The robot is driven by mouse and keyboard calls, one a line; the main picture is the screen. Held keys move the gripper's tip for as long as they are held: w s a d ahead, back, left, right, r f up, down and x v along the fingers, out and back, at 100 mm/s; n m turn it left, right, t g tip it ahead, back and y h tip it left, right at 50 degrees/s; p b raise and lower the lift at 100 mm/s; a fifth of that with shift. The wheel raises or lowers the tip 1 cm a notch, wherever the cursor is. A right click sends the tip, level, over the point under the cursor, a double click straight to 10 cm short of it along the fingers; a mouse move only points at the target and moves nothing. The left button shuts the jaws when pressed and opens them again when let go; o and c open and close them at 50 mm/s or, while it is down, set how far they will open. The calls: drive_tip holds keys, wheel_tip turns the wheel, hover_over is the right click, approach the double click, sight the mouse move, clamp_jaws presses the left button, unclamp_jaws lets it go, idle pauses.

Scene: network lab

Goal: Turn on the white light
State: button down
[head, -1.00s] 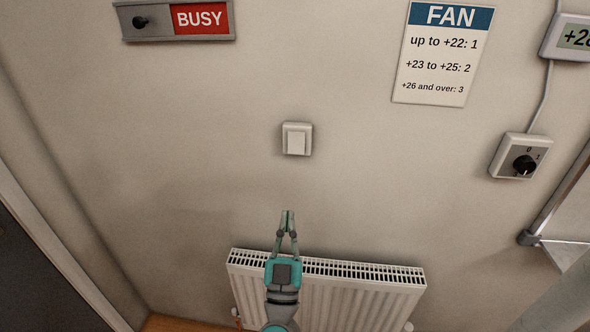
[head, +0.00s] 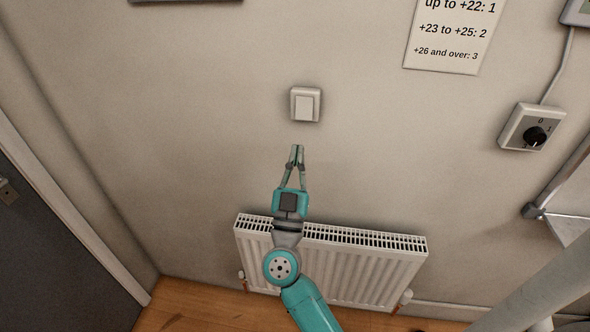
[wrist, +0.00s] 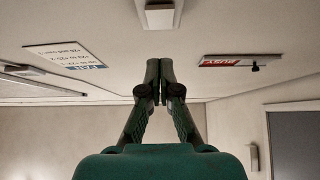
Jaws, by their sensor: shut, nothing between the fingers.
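A white square wall switch (head: 305,104) with one rocker is on the wall, just above my gripper in the head view. It also shows at the top of the wrist view (wrist: 159,16), beyond my fingertips. My gripper (head: 297,150) is shut and empty, its fingertips together and pointing up toward the switch. In the wrist view the closed fingertips (wrist: 159,64) appear apart from the switch. The white light itself is not in view.
A white radiator (head: 340,262) is on the wall below, behind my arm. A rotary fan knob (head: 534,136) is at the right, below a paper fan notice (head: 450,40). A dark door (head: 50,250) is at the left. The wall around the switch is clear.

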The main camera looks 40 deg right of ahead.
sight(304, 116)
drive_tip(key=w+d, duration=0.1)
drive_tip(key=w+d+r, duration=0.1)
drive_tip(key=d, duration=0.1)
drive_tip(key=w+d+r, duration=0.1)
drive_tip(key=d, duration=0.1)
drive_tip(key=shift+w+r, duration=0.25)
drive_tip(key=shift+w, duration=0.15)
drive_tip(key=shift+w+d+f, duration=0.1)
drive_tip(key=shift+w+d, duration=0.35)
drive_tip(key=shift+d, duration=0.05)
drive_tip(key=shift+w+d+f, duration=0.15)
drive_tip(key=shift+w+d, duration=0.05)
drive_tip(key=shift+d, duration=0.1)
drive_tip(key=shift+a, duration=0.1)
